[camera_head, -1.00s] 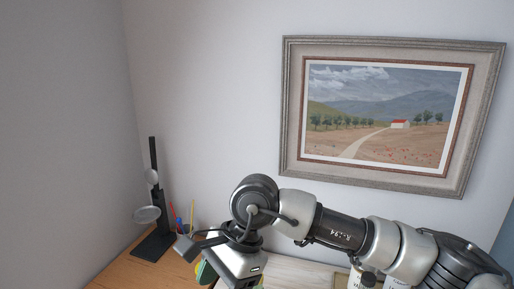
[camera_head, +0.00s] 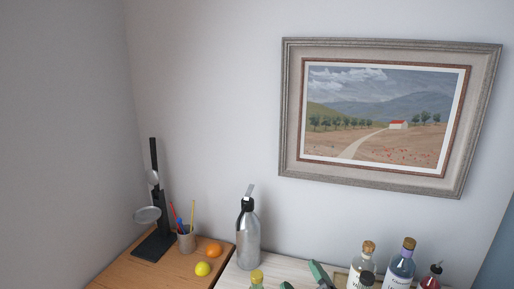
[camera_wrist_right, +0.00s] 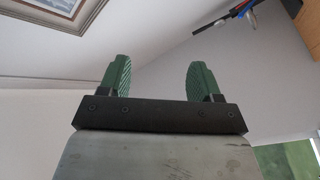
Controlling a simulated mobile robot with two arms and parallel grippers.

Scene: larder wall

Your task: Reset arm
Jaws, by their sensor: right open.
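My right gripper (camera_head: 303,279) shows only as two green fingertips at the bottom edge of the head view, in front of the pale worktop. In the right wrist view the same gripper (camera_wrist_right: 160,76) has its two ribbed green fingers wide apart with nothing between them. The rest of my right arm is out of the head view. My left gripper is in neither view.
A steel bottle (camera_head: 247,236) stands just left of the fingertips, and corked bottles (camera_head: 399,264) stand to the right. An orange (camera_head: 213,250), a lemon (camera_head: 202,268), a pencil cup (camera_head: 186,241) and a black stand (camera_head: 154,245) are left. A framed painting (camera_head: 290,110) hangs above.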

